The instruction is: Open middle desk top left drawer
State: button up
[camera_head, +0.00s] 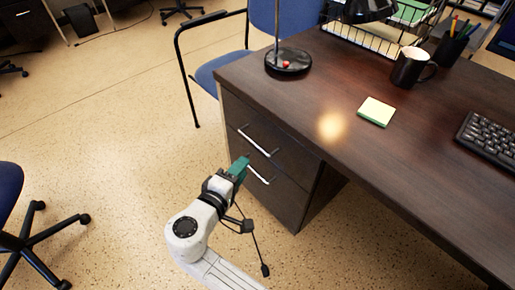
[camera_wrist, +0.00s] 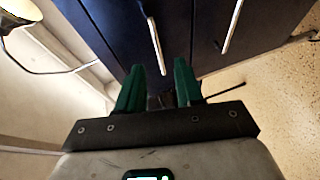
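The desk's drawer unit (camera_head: 290,205) has dark wood fronts with two metal bar handles visible, and both drawers look shut. The upper drawer handle (camera_head: 257,140) also shows in the wrist view (camera_wrist: 153,38), just beyond my fingertips. The lower handle (camera_head: 259,174) is partly behind my gripper in the head view and clear in the wrist view (camera_wrist: 232,25). My gripper (camera_head: 242,165), with green fingers, is in front of the unit. In the wrist view my gripper (camera_wrist: 160,78) has its fingers apart with nothing held; it is not around a handle.
The desk top (camera_head: 335,85) holds a lamp (camera_head: 288,61), sticky notes (camera_head: 377,111), a black mug (camera_head: 411,68) and a keyboard (camera_head: 488,140). A blue chair (camera_head: 217,72) stands beside the desk's far end. Another chair (camera_head: 38,235) is at left. Floor between is clear.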

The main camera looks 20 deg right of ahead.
jog(key=w+a+b+x, duration=0.1)
jog(key=b+x, duration=0.1)
jog(key=x, duration=0.8)
jog(key=shift+w+r+t, duration=0.3)
jog(key=shift+w, duration=0.05)
jog(key=shift+d, duration=0.1)
jog(key=shift+c, duration=0.4)
grip_shut()
dwell(0.6)
